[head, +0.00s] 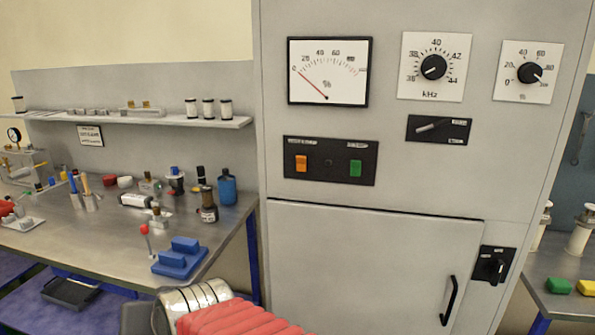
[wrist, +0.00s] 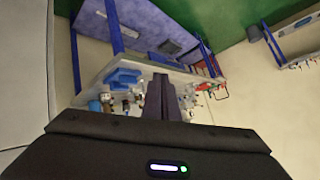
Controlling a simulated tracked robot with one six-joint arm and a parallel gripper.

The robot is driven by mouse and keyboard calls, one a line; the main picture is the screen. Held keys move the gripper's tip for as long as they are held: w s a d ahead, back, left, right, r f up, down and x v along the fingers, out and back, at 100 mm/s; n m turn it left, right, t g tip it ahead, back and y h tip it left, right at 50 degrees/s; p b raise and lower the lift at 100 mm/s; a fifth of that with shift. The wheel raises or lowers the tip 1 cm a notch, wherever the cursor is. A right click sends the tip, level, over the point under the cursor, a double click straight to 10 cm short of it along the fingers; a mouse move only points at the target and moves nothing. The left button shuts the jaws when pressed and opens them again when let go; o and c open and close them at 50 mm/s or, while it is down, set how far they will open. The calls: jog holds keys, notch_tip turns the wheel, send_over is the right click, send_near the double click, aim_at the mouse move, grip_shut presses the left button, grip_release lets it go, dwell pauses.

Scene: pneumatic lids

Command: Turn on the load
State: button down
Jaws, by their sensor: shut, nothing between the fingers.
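A tall grey cabinet (head: 380,215) fills the middle of the head view. Its black button plate (head: 330,178) carries an orange button (head: 301,163) and a green button (head: 355,168); their labels are too small to read. A lever switch (head: 432,126) on a black plate sits to the right, its lever near horizontal. A black rotary switch (head: 492,267) is at the lower right. No label naming the load is readable. My gripper (wrist: 161,80) shows in the wrist view, shut and empty, seen against the workbench and apart from the cabinet controls.
A percent meter (head: 329,72) reads near 0. A kHz knob (head: 433,67) and a percent knob (head: 529,73) are beside it. The cabinet door (head: 360,265) is closed, with a black handle (head: 448,300). A cluttered workbench (head: 120,235) stands left, with a blue block (head: 180,257).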

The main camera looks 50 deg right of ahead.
aim_at(302, 160)
jog(key=w+d+r+m+t+h, duration=0.2)
jog(key=w+d+r+m+h, duration=0.15)
jog(key=d+m, duration=0.35)
jog(key=w+d+r+m+t+h, duration=0.2)
jog(key=w+d+m+h, duration=0.15)
jog(key=d, duration=0.55)
jog(key=s+d+r+m+g+h, duration=0.2)
jog(key=s+d+m+h, duration=0.3)
jog(key=d+m+h, duration=0.1)
jog(key=s+d+r+m+g+h, duration=0.2)
jog(key=s+d+m+h, duration=0.4)
jog(key=d, duration=0.5)
jog(key=shift+s+m+g, duration=0.3)
jog(key=shift+m+g, duration=0.5)
jog(key=shift+m, duration=0.35)
jog(key=shift+r, duration=0.1)
jog(key=x, duration=1.4)
jog(key=shift+r, duration=0.1)
